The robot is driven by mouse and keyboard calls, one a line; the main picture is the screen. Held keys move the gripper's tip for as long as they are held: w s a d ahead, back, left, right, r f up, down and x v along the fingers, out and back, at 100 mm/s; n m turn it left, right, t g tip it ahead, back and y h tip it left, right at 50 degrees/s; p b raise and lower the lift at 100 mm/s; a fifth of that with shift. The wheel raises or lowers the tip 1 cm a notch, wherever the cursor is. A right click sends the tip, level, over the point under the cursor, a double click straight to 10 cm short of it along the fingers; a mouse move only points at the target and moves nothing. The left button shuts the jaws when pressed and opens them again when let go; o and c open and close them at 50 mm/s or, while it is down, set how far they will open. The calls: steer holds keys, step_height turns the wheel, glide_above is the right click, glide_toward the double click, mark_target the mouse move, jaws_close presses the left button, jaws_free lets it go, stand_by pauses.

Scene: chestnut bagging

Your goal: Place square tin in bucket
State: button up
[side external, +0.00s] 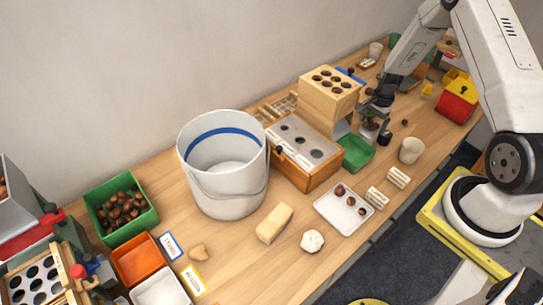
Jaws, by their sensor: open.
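The bucket (228,190) is white with a blue band inside, upright at the middle of the table; the part of its inside that shows looks empty. I cannot pick out a square tin with certainty in this view. My gripper (375,136) is open and points down at the back right, beside the wooden block with holes and right of the bucket. A small reddish-brown thing (370,123) shows between or behind its fingers; it is too small to tell what it is.
A wooden box with a grey holed top (318,153) and a taller holed block (328,103) stand between bucket and gripper. A green bin (357,153), a cream cup (411,150) and a white tray with chestnuts (331,213) lie nearby. A yellow block (274,223) lies in front of the bucket.

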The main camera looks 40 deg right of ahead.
mark_target(371, 128)
steer(key=shift+f, duration=0.1)
steer(key=shift+a+f, duration=0.15)
steer(key=shift+f, duration=2.3)
steer(key=shift+c, duration=0.2)
jaws_close()
steer(key=shift+r, duration=0.15)
